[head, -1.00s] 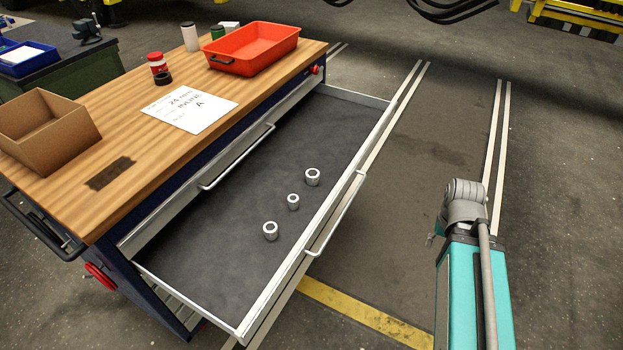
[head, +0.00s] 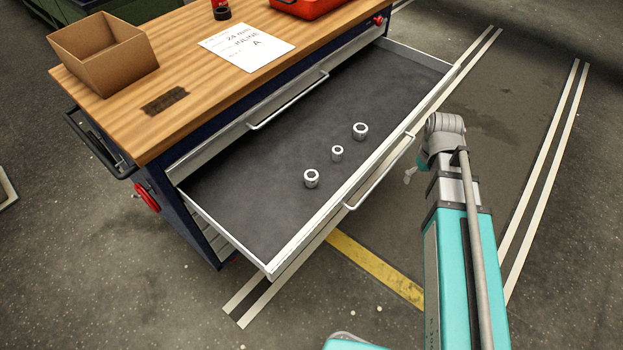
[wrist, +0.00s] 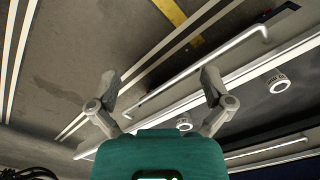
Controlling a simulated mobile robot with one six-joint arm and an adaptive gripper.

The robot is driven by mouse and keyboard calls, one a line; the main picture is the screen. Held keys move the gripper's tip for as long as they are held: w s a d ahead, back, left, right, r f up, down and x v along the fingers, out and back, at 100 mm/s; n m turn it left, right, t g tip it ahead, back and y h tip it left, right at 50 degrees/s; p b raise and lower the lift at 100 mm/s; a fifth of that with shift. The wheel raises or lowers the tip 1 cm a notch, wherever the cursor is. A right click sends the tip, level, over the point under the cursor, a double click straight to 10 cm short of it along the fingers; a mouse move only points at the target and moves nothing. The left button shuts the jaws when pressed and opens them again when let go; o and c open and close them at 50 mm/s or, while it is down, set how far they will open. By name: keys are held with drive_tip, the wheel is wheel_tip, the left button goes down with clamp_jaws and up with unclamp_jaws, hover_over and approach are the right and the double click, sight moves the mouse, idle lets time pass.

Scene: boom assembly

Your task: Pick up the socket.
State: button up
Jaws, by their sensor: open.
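Three metallic ring-shaped sockets stand apart in the open drawer: a near one (head: 311,178), a smaller middle one (head: 337,153) and a far one (head: 360,131). I cannot tell which one is meant. The wrist view shows two of them, one at the right (wrist: 279,83) and one beside the right finger (wrist: 184,124). My gripper (wrist: 160,76) is open and empty, its fingers spread above the drawer's front side. In the head view my gripper (head: 410,174) is mostly hidden behind my arm, to the right of the drawer.
The drawer (head: 250,205) has raised metal walls and a front handle (head: 380,175). The workbench top (head: 200,120) holds a cardboard box (head: 105,55), a paper sheet (head: 246,46) and a red tray (head: 305,6). Most of the drawer floor is bare.

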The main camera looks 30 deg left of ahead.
drive_tip(key=a+n, duration=0.6)
drive_tip(key=a, duration=1.1)
drive_tip(key=n, duration=0.5)
hover_over(313, 175)
drive_tip(key=shift+d+f, duration=0.1)
drive_tip(key=shift+f, duration=0.15)
drive_tip(key=shift+f+b, duration=0.15)
drive_tip(key=shift+b, duration=0.15)
wheel_tip(313, 175, down, 8)
drive_tip(key=b, duration=0.8)
drive_tip(key=shift+f, duration=0.2)
drive_tip(key=shift+f+b, duration=0.1)
drive_tip(key=shift+b, duration=0.25)
drive_tip(key=shift+f+b, duration=2.45)
drive_tip(key=shift+f, duration=0.05)
